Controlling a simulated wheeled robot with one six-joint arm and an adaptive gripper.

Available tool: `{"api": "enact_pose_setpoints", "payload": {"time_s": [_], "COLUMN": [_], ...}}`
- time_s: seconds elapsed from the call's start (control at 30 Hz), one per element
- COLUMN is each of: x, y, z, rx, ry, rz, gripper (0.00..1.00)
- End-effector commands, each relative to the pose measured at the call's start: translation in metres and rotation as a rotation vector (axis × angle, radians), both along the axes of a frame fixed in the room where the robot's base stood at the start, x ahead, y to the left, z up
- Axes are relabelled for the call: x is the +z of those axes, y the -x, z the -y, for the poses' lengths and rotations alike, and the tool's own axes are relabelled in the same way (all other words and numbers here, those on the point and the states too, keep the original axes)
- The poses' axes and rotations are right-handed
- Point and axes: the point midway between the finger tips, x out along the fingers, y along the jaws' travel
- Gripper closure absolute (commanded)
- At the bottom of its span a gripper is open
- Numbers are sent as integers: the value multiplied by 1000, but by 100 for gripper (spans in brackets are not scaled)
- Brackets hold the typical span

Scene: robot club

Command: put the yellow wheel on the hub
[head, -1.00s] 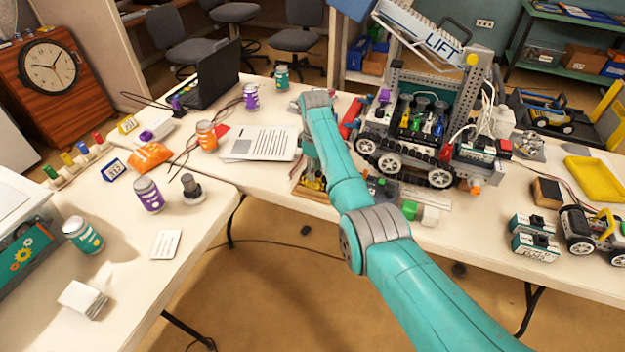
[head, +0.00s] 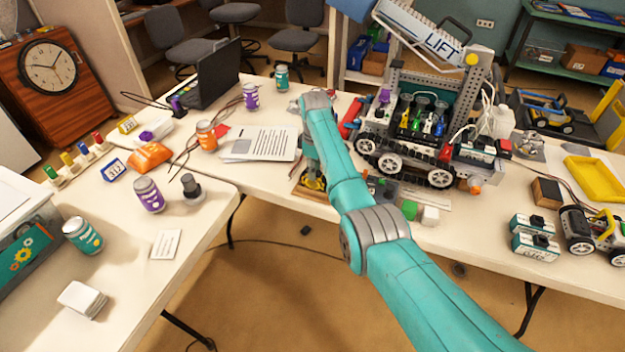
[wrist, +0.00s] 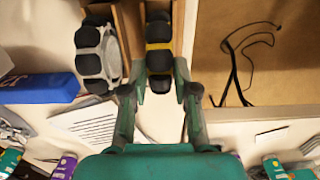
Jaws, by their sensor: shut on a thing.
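The yellow wheel (wrist: 158,46), with black rollers around its yellow middle, is between the fingers of my gripper (wrist: 160,88) in the wrist view. My gripper is shut on it. The wheel is at a narrow wooden tray (wrist: 130,28); I cannot tell whether it touches the tray floor. A grey wheel with black rollers (wrist: 98,52) sits to its left. In the head view my gripper (head: 314,178) is low at the tray (head: 306,194), near the table's front edge, and my arm hides part of it. I cannot make out the hub for certain.
A large wheeled robot (head: 405,130) with a lift stands behind and right of my gripper. A small vehicle (head: 580,232) with black wheels is at the far right, beside white-and-teal boxes (head: 535,246). Papers (head: 258,143) lie left of my gripper. A green block (head: 410,210) is to its right.

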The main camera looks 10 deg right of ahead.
Motion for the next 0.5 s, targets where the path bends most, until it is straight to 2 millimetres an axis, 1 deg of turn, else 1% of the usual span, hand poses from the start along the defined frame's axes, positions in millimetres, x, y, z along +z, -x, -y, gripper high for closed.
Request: {"api": "enact_pose_setpoints", "payload": {"time_s": [0.27, 0.5], "x": [1, 8], "y": [0, 0], "z": [0, 0], "rx": [0, 0], "ry": [0, 0], "rz": [0, 0], "gripper": [100, 100]}}
